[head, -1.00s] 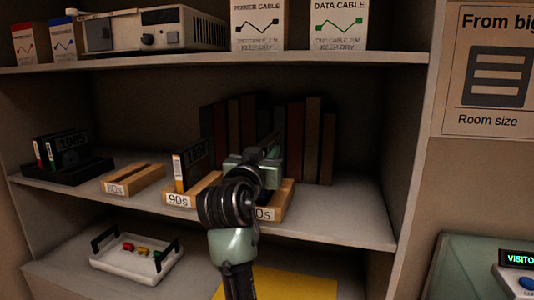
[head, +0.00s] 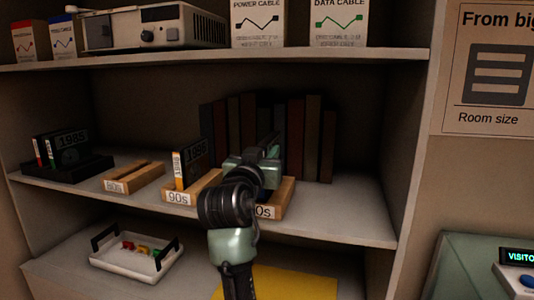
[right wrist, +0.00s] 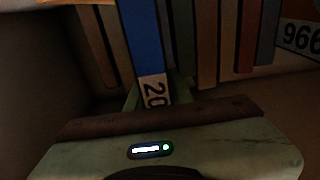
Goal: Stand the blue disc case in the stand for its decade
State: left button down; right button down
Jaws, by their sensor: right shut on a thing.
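My right gripper (head: 262,158) is over the rightmost wooden stand (head: 284,200) on the middle shelf; the arm covers part of that stand's label, leaving "0s" readable. In the right wrist view the gripper (right wrist: 158,98) is shut on the blue disc case (right wrist: 141,38), whose white label begins with "20". The case is mostly hidden by the gripper in the head view, so I cannot tell whether it rests in the stand. The 90s stand (head: 178,197) holds a dark case with a yellow spine (head: 190,165). The 80s stand (head: 133,178) looks empty. My left gripper is out of view.
A black holder (head: 70,172) with dark cases, one marked 1985, is at the shelf's left. A row of books (head: 312,140) stands behind the stands. A white tray (head: 135,258) is on the lower shelf. The middle shelf's right end is free.

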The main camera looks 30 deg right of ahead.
jog(key=shift+f+b, duration=0.9)
jog(key=shift+f, duration=0.4)
jog(key=c, duration=1.2)
grip_release()
jog(key=shift+o, duration=0.2)
jog(key=shift+a, duration=0.1)
